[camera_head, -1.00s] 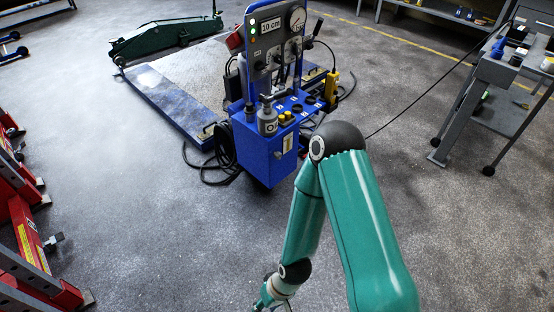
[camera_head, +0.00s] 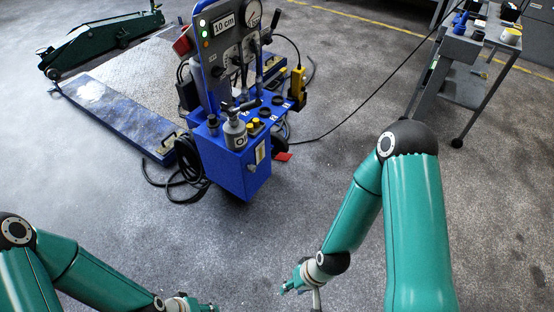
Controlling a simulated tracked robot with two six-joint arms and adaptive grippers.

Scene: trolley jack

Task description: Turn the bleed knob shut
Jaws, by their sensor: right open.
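The blue control console (camera_head: 240,175) stands left of centre with an upright grey panel (camera_head: 226,50), a round gauge and a "10 cm" sign. I cannot tell which small part is the bleed knob. My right gripper (camera_head: 300,291) is low in the picture, in front of the console and well apart from it, open and empty. My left gripper (camera_head: 201,306) is at the bottom edge, partly cut off, also apart from the console.
A blue-edged platform (camera_head: 122,117) lies behind the console, with a green trolley jack (camera_head: 100,42) beyond. Black hoses (camera_head: 180,170) lie on the floor beside the console. A grey workbench (camera_head: 458,48) stands at right. The floor in front is clear.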

